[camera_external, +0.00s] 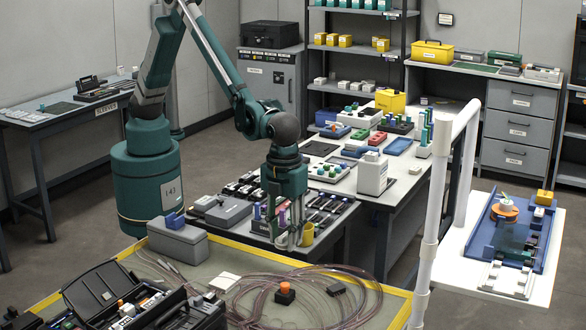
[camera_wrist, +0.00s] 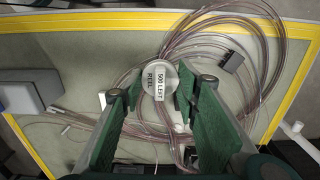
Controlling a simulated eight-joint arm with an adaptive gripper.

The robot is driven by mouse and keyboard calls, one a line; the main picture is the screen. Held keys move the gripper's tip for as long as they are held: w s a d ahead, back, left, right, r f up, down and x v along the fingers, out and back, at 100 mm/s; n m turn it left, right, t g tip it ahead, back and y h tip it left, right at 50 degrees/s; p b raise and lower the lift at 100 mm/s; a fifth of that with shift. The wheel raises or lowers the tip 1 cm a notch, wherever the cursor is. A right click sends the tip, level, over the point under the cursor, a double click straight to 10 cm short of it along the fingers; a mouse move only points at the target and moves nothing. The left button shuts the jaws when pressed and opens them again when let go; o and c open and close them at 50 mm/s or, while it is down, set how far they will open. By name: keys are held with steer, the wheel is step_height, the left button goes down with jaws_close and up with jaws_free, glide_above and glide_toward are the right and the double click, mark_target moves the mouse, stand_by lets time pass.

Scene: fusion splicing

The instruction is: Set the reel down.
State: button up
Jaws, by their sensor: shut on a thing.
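The reel (camera_wrist: 158,76) is a round grey disc with a white label reading "500 LEFT REEL". In the wrist view it sits between the fingertips of my gripper (camera_wrist: 152,92), which is shut on it. In the outside view my gripper (camera_external: 287,239) points down near the far yellow edge of the front work mat (camera_external: 215,258). The reel is small there and largely hidden by the fingers. Its height above the mat is hard to tell.
Loops of clear tubing (camera_external: 300,312) cover much of the mat. An open black case (camera_external: 100,290) is at front left. A white post (camera_external: 440,190) rises at right.

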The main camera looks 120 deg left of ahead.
steer(key=shift+f, duration=0.1)
glide_above(285, 277)
steer(key=shift+s+f+b, duration=0.1)
steer(key=shift+f+b, duration=0.3)
steer(key=shift+f, duration=2.65)
steer(key=shift+a+f+b, duration=0.1)
steer(key=shift+f+b, duration=0.2)
steer(key=shift+f, duration=1.55)
steer(key=shift+f, duration=0.2)
steer(key=o, duration=0.9)
steer(key=shift+r, duration=0.2)
step_height(285, 277, up, 12)
steer(key=shift+p, duration=0.75)
